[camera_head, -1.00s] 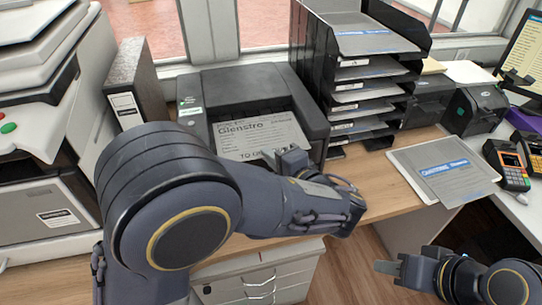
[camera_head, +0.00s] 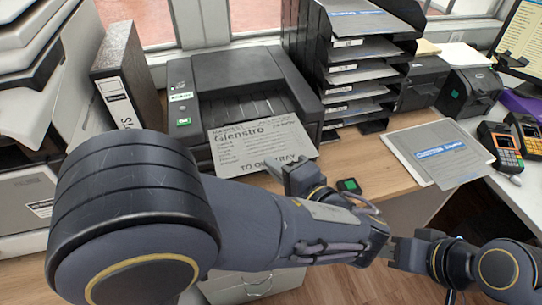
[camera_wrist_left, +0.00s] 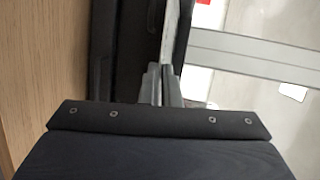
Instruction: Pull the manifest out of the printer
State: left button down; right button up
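The manifest (camera_head: 262,145), a grey printed sheet reading "Glenstro" and "TO OUT TRAY", lies tilted at the front of the black printer (camera_head: 240,72) in the head view. Its lower edge reaches out over the wooden desk. My left gripper (camera_head: 297,172) is at the sheet's lower right corner, with its fingers close together on the edge. In the left wrist view the fingers (camera_wrist_left: 162,84) are nearly together; the sheet is not clear there. My right gripper (camera_head: 393,250) is at the lower right, partly behind my left arm, away from the sheet; its finger opening is unclear.
A black tray rack (camera_head: 345,75) with several levels stands right of the printer. A binder (camera_head: 125,80) stands at its left. Papers (camera_head: 440,152) and a card terminal (camera_head: 500,147) lie further right. Some wooden desk (camera_head: 385,165) is clear before the rack.

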pick_arm(q)
jog(key=s+d, duration=0.2)
jog(key=s, duration=0.6)
jog(key=shift+d+b, duration=0.3)
jog(key=shift+s+r, duration=0.1)
jog(key=shift+r, duration=0.05)
jog(key=shift+s+d+r+p, duration=0.2)
jog(key=shift+s+r+p, duration=0.15)
jog(key=shift+s+r, duration=0.25)
jog(key=shift+s+d+r+p, duration=0.25)
jog(key=shift+s+r+p, duration=0.15)
jog(key=shift+s, duration=0.25)
jog(key=shift+s+d+r+p, duration=0.2)
jog(key=shift+s+r+p, duration=0.1)
jog(key=shift+s+r, duration=0.3)
